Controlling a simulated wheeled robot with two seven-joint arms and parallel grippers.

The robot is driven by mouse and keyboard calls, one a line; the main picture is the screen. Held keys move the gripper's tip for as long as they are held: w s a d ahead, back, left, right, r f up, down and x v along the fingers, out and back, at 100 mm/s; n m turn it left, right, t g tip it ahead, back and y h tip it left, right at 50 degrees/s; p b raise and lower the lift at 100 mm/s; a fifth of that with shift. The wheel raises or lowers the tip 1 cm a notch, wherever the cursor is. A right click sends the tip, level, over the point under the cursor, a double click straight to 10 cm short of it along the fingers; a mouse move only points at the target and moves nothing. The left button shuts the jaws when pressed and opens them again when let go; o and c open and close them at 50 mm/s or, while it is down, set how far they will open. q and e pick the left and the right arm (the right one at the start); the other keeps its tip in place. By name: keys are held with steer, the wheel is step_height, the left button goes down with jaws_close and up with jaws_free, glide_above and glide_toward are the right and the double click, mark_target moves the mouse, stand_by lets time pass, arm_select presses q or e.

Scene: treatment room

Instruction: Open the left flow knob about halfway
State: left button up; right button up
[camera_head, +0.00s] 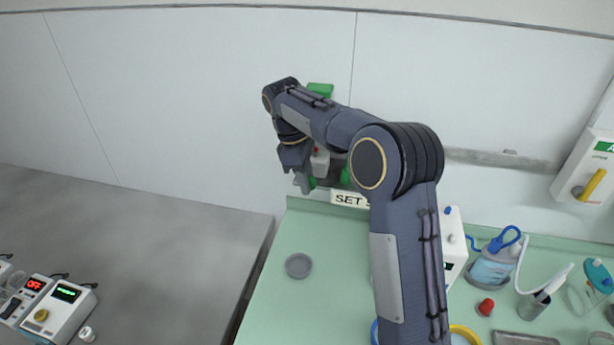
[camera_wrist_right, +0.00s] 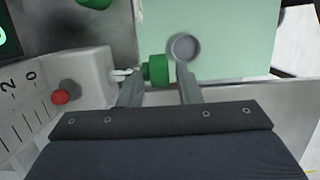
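A wall unit with a flowmeter body (camera_head: 320,162) shows behind my right arm, above a sign reading "SET" and a partly hidden character. Two green knobs show low on it: the left one (camera_head: 312,182) beside my right gripper (camera_head: 302,184), the other (camera_head: 346,177) partly behind my arm. In the right wrist view, a green knob (camera_wrist_right: 156,68) on a pale stem sits between the fingers of my right gripper (camera_wrist_right: 160,74). The fingers are apart, with a gap on the right finger's side; contact on the left is unclear. My left gripper is out of view.
A green counter (camera_head: 270,310) lies below, with a small grey dish (camera_head: 298,266). Boxes with displays (camera_head: 62,305) sit at lower left. A wall box with a yellow handle (camera_head: 590,186) hangs right.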

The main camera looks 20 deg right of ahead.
steer(key=shift+o, duration=1)
steer(key=shift+s+a, duration=0.1)
steer(key=shift+r, duration=0.25)
steer(key=v, duration=0.7)
steer(key=shift+r, duration=0.2)
